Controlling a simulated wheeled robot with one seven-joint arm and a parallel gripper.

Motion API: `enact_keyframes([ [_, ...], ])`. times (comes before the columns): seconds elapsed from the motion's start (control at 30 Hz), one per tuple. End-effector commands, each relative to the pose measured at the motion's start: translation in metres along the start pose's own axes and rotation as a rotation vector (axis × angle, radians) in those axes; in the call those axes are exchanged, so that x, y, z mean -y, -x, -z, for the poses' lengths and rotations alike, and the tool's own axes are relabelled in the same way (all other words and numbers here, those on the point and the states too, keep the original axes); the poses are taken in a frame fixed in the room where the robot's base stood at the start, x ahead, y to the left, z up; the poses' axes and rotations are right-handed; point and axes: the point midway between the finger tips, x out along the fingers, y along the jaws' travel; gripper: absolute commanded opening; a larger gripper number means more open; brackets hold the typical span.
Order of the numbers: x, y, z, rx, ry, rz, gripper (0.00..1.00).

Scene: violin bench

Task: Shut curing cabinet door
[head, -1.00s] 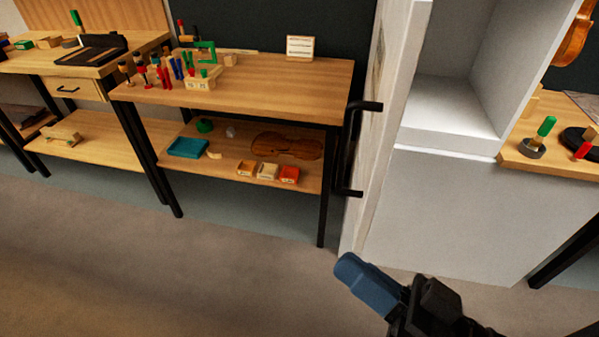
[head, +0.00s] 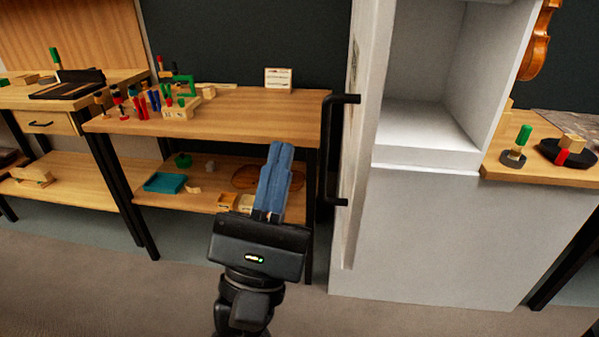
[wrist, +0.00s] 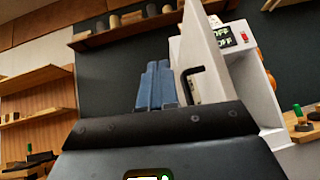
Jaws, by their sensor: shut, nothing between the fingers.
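The white curing cabinet (head: 440,230) stands right of centre in the head view, its inside showing. Its door (head: 362,110) is open, swung out toward me and seen nearly edge-on. A black bar handle (head: 328,150) is on the door's left face. My gripper (head: 280,150) is shut and empty, left of the handle and apart from it in the picture. In the wrist view, the blue fingers (wrist: 157,68) are together, with the door (wrist: 205,55) and the black handle (wrist: 190,80) just to their right. The lower part of the handle is hidden there.
A wooden bench (head: 240,115) with clamps and small tools stands behind my gripper, with a lower shelf. Another bench (head: 540,175) with tools is right of the cabinet. A violin (head: 540,45) hangs at upper right. Floor (head: 130,295) at lower left is clear.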

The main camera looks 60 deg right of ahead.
Motion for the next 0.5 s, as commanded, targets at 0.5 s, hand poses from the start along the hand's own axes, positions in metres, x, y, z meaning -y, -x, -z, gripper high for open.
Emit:
enact_keyframes([
  [0.5,-0.063,0.031,0.035,-0.268,-0.977,0.788,0.0],
])
